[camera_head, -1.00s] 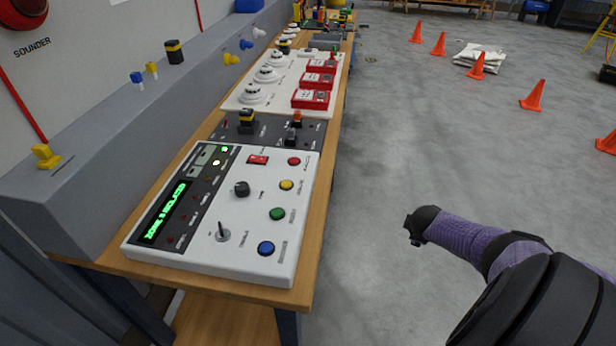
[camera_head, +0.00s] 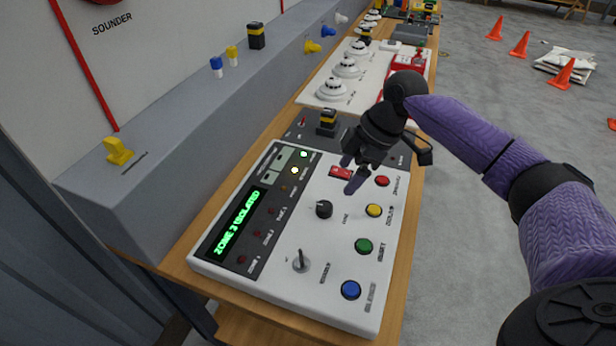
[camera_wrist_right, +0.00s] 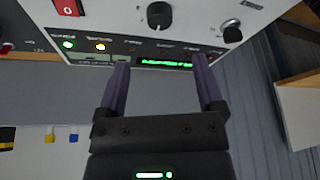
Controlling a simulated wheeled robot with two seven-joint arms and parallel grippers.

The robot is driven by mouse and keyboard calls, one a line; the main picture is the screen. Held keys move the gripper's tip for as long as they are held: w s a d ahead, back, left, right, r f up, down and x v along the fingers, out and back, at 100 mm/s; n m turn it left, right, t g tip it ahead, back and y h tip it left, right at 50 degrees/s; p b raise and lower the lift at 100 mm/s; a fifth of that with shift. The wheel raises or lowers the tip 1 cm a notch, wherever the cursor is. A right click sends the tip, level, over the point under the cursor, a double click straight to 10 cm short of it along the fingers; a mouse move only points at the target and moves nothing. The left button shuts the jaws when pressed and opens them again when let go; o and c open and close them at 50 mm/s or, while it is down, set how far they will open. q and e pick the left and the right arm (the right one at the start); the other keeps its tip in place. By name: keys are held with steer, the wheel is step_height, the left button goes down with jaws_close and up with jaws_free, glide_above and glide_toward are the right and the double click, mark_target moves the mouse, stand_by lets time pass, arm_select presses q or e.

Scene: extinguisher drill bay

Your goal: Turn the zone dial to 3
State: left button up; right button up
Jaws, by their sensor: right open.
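The zone dial is a small black knob (camera_head: 323,209) in the middle of a white control panel (camera_head: 345,310). It also shows at the top of the right wrist view (camera_wrist_right: 159,15). The panel's green display (camera_head: 237,221) reads "ZONE 3 ISOLATED" or similar; the digit is hard to be sure of. My right gripper (camera_head: 351,174) is above the panel, up and to the right of the dial, apart from it. Its two fingers stand apart with nothing between them in the right wrist view (camera_wrist_right: 166,85). My left gripper is not seen.
On the panel are a key switch (camera_head: 300,261), a red rocker switch (camera_head: 340,172), and red, yellow, green (camera_head: 363,246) and blue buttons. Behind stand white detectors (camera_head: 332,89) and red call points. A grey ledge with a yellow valve (camera_head: 118,150) borders the left.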

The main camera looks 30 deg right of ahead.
mark_target(325, 206)
steer(key=b+x, duration=0.2)
steer(key=x, duration=0.7)
steer(key=shift+a+f, duration=0.15)
steer(key=shift+f, duration=0.2)
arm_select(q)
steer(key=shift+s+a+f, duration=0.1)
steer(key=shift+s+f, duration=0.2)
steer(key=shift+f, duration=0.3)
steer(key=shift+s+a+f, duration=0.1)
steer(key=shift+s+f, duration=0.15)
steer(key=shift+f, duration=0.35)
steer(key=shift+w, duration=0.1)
